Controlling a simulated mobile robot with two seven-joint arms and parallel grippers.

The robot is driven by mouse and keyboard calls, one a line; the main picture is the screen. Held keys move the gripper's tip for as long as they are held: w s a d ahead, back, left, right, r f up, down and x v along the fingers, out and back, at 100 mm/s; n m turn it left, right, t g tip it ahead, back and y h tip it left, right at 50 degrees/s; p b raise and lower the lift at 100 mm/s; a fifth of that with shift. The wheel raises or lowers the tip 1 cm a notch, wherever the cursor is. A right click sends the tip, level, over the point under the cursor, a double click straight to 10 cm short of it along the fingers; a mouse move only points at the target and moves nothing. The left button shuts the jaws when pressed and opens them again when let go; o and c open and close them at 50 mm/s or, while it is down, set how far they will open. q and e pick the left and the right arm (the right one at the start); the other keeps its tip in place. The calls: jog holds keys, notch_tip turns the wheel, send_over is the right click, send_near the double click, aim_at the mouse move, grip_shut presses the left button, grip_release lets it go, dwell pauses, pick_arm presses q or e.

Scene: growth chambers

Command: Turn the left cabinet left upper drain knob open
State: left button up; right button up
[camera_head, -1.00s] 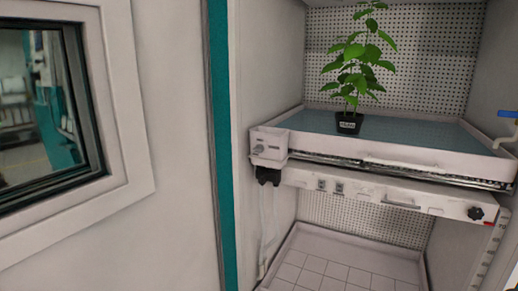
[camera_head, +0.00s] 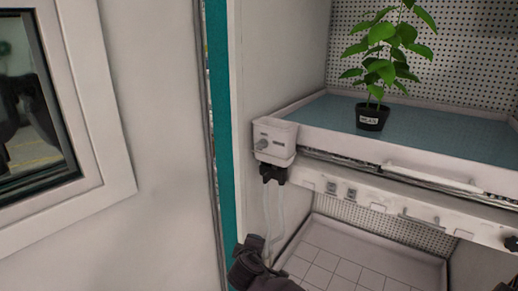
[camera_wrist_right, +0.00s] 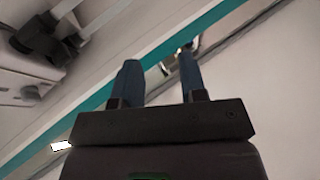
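A white box (camera_head: 275,140) with a small grey knob (camera_head: 262,144) sits at the left front corner of the upper tray. A black fitting (camera_head: 273,173) hangs under the box, with clear tubes below it. I cannot tell which of these is the drain knob. My right gripper (camera_head: 250,262) is dark, low in the head view, below and apart from the box. In the right wrist view its two fingers (camera_wrist_right: 158,72) are spread and empty. The box (camera_wrist_right: 28,88) and black fitting (camera_wrist_right: 38,42) lie at that view's left, beyond the fingertips. My left gripper is out of view.
The upper tray (camera_head: 420,145) holds a potted plant (camera_head: 372,116). A panel with switches and handles (camera_head: 390,203) runs below it. A tiled lower tray (camera_head: 345,275) lies underneath. A teal edge strip (camera_head: 220,120) and white wall stand left of the box.

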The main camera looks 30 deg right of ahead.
jog(key=w+d+r+h, duration=0.1)
jog(key=w+r+h, duration=0.2)
jog(key=w+r, duration=0.45)
jog(key=m+g+h+p, duration=0.2)
jog(key=m+g+h, duration=0.1)
jog(key=h, duration=0.2)
send_near(258, 147)
jog(key=p+x, duration=0.1)
jog(key=x, duration=0.9)
jog(key=shift+d, duration=0.1)
